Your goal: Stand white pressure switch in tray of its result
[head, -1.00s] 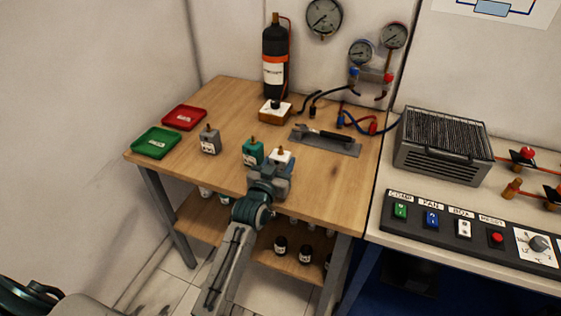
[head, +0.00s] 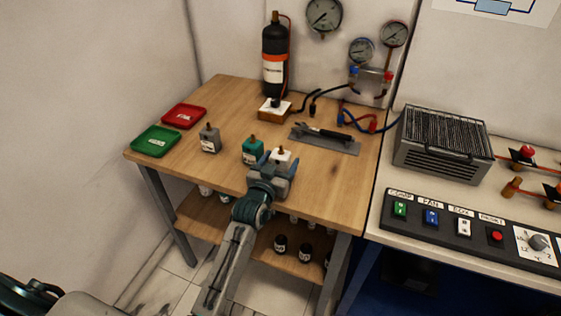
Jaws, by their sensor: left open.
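The white pressure switch (head: 283,155) stands upright on the wooden table near its front edge, its lower part hidden by my left gripper. My left gripper (head: 279,159) is open, with its blue fingertips on either side of the white switch; I cannot tell whether they touch it. A green tray (head: 155,141) and a red tray (head: 184,118) lie at the table's left end, both empty of switches. A teal switch (head: 252,151) stands just left of my gripper, and a grey switch (head: 210,140) stands nearer the trays. My right gripper is not in view.
A wooden block with a white top (head: 275,111) stands near the black cylinder (head: 275,62). A tool lies on a grey mat (head: 325,139). Hoses run to wall gauges (head: 361,50). A bench with a switch panel (head: 463,229) stands at right. Table space between trays and block is clear.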

